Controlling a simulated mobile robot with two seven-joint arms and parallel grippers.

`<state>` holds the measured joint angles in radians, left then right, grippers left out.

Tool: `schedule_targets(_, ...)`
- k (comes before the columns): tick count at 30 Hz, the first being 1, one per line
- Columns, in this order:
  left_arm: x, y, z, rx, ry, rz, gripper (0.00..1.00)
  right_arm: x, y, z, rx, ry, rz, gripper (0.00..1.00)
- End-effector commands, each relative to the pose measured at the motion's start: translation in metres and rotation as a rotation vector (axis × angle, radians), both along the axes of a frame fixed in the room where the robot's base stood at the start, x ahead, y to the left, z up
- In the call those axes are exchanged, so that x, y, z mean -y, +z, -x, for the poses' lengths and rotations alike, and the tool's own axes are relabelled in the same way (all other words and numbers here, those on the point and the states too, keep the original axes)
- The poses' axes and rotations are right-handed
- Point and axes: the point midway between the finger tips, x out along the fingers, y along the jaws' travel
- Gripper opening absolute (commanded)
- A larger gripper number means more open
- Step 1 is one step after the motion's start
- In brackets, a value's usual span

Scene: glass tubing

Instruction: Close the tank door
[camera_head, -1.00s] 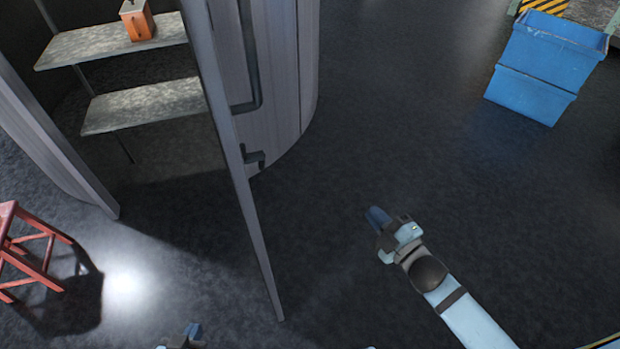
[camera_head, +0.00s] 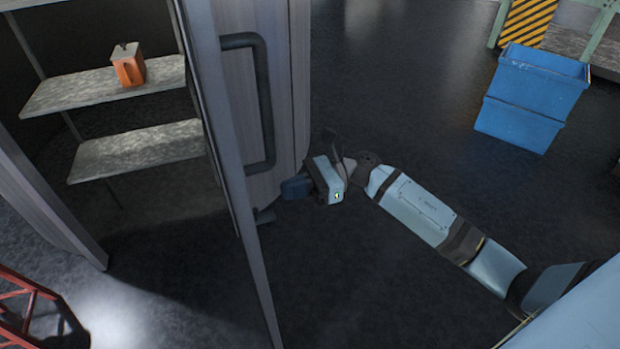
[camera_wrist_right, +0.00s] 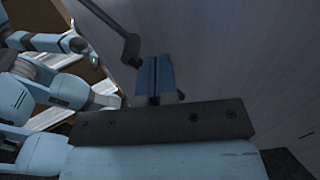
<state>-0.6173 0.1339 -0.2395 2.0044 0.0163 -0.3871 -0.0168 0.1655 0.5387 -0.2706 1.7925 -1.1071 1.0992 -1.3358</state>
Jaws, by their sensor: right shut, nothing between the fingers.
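The tank door (camera_head: 262,185) stands open. Its free edge runs down the middle of the head view, and its grey outer face curves to the right. A long dark handle (camera_head: 268,110) is on that face, with a small dark latch (camera_head: 264,216) below it. My right gripper (camera_head: 290,188) is shut and empty beside the door's lower outer face, just right of the latch. I cannot tell whether it touches. In the right wrist view its blue fingers (camera_wrist_right: 154,80) are together beside the grey panel, near a dark bar. My left gripper is not in view.
Inside the tank are shelves (camera_head: 140,150) with an orange-brown box (camera_head: 128,66). A red stool (camera_head: 25,305) stands at lower left. Blue crates (camera_head: 530,100) stand at upper right, near a striped panel (camera_head: 527,22). The dark floor between the door and crates is otherwise clear.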

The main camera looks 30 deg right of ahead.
Motion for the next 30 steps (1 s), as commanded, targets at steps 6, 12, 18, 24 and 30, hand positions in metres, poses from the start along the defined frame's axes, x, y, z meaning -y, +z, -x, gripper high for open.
schedule_targets(6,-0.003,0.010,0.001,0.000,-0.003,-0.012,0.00,-0.043,0.004,-0.006,-0.001,0.000,-0.004,0.00)
schedule_targets(12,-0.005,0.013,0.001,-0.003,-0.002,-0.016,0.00,-0.064,0.002,-0.008,-0.003,0.000,-0.003,0.00)
schedule_targets(18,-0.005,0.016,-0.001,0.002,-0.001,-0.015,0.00,-0.069,0.000,-0.009,-0.002,-0.001,-0.001,0.00)
schedule_targets(24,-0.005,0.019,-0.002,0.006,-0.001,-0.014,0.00,-0.069,0.000,-0.009,-0.003,-0.001,-0.001,0.00)
schedule_targets(30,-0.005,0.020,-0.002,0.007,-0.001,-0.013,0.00,-0.077,-0.001,-0.010,-0.005,-0.012,-0.002,0.00)
